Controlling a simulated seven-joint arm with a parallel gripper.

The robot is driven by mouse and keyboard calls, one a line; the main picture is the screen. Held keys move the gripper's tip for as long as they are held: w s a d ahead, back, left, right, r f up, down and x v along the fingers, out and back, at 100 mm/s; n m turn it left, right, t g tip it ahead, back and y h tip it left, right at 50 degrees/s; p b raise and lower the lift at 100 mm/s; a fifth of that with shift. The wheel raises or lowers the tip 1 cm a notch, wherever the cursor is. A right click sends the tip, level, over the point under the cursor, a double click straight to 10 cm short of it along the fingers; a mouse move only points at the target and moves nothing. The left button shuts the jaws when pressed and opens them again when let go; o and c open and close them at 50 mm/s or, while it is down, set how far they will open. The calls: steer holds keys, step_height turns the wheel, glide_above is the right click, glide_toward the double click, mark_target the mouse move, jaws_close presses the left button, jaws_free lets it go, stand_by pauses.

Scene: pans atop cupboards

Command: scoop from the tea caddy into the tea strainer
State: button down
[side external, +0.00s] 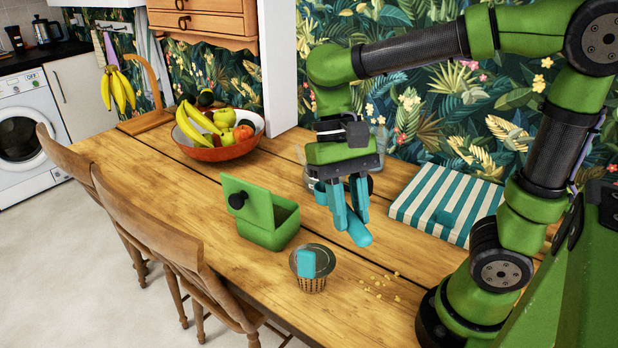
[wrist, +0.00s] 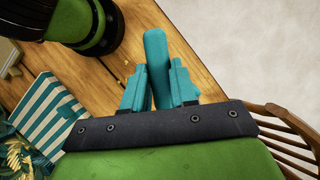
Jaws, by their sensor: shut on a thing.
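The green tea caddy (side external: 266,236) stands on the wooden table with its lid raised on the left side; its contents are too dark to make out. The tea strainer (side external: 312,284), a woven-looking basket with a grey rim and a teal tab, stands in front of the caddy, nearer the table's front edge. My gripper (side external: 352,218) is shut on a teal scoop (side external: 358,234), held to the right of the caddy and behind the strainer, apart from both. In the wrist view the scoop (wrist: 156,58) sticks out between both fingers; its bowl's contents cannot be seen.
Small yellow crumbs (side external: 382,284) lie right of the strainer. A striped teal and white item (side external: 448,205) lies at the right. A partly hidden clear vessel (side external: 318,186) stands behind my gripper. A fruit bowl (side external: 222,147) stands at the back left. Chairs (side external: 150,218) line the front edge.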

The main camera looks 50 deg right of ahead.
steer(key=shift+w+a+r, duration=0.1)
steer(key=shift+a+r, duration=0.15)
steer(key=shift+r, duration=0.75)
steer(key=w+a+r+m+t+y, duration=0.1)
steer(key=w+a+m+t+y, duration=0.25)
steer(key=w+m, duration=0.4)
steer(key=w+a+r+m+t+y, duration=0.1)
steer(key=w+a+m+t+y, duration=0.15)
steer(key=w+a+m, duration=0.5)
steer(key=w+d+m+t+h, duration=0.1)
steer(key=w+d+m+t, duration=0.6)
steer(key=w+d, duration=0.35)
steer(key=w+d+f+m+t+h, duration=0.2)
steer(key=d+f+m+t+h, duration=0.2)
steer(key=d, duration=0.5)
step_height(320, 180, down, 3)
steer(key=m+h, duration=0.2)
steer(key=shift+w+d+m+t, duration=0.3)
steer(key=shift+m+t, duration=0.1)
